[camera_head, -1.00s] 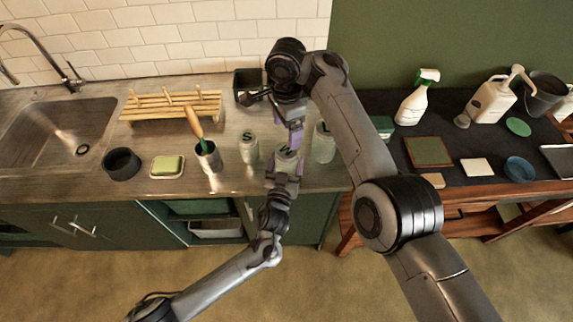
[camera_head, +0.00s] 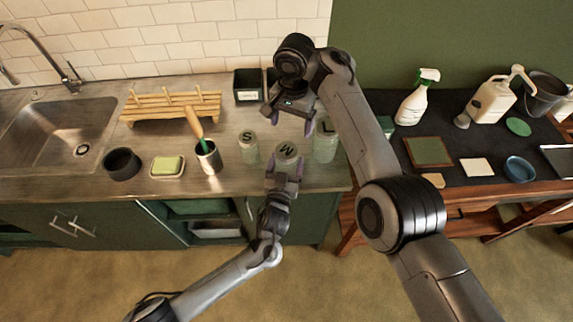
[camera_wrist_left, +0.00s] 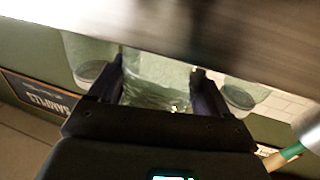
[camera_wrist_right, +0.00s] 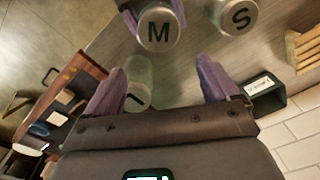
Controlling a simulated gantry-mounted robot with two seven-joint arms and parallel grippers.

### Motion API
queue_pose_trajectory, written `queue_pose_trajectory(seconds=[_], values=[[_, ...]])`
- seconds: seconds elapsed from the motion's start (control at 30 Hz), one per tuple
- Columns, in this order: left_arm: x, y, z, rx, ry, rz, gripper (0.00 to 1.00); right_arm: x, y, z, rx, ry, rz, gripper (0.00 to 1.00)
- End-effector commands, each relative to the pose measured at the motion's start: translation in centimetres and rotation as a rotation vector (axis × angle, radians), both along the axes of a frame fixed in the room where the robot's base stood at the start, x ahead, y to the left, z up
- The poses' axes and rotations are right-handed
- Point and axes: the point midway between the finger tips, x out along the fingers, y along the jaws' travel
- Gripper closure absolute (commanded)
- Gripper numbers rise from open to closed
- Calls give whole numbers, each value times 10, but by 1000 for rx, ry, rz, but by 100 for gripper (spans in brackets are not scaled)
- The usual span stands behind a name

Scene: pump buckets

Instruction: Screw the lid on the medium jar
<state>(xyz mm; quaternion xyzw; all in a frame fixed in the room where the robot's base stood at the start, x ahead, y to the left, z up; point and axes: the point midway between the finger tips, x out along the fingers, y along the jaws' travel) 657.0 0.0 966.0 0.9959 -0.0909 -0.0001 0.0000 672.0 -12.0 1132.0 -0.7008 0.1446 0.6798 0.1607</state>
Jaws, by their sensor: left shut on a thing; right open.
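The medium jar (camera_wrist_left: 158,82) is clear glass and stands upright on the counter, between the small and large jars. Its grey lid marked M (camera_head: 287,151) is on top and shows face-on in the right wrist view (camera_wrist_right: 160,30). Whether it is fully tight cannot be seen. My left gripper (camera_head: 285,167) is shut around the medium jar's body from the front, a finger on each side. My right gripper (camera_head: 290,120) is open and empty, behind and above the lid, apart from it.
The small jar with its S lid (camera_head: 248,146) stands left of the medium jar; the large jar (camera_head: 325,146) stands close on its right. A dark box (camera_head: 248,87) sits at the back. A metal cup with utensils (camera_head: 208,158) and a soap dish (camera_head: 167,168) stand farther left.

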Motion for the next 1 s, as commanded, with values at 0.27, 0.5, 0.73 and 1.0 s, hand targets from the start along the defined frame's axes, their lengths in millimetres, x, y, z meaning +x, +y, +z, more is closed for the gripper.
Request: queue_pose_trajectory(seconds=[0.27, 0.5, 0.73, 1.0], values=[[0, 0, 0, 0, 0, 0, 100, 12, -11, 4, -16, -42, 543, 12], [0, 0, 0, 0, 0, 0, 100, 21, -19, 7, -47, -81, 1017, 12], [0, 0, 0, 0, 0, 0, 100, 30, -28, 11, -94, -113, 1472, 12], [0, 0, 0, 0, 0, 0, 100, 30, -26, 11, -146, -114, 2026, 12]])
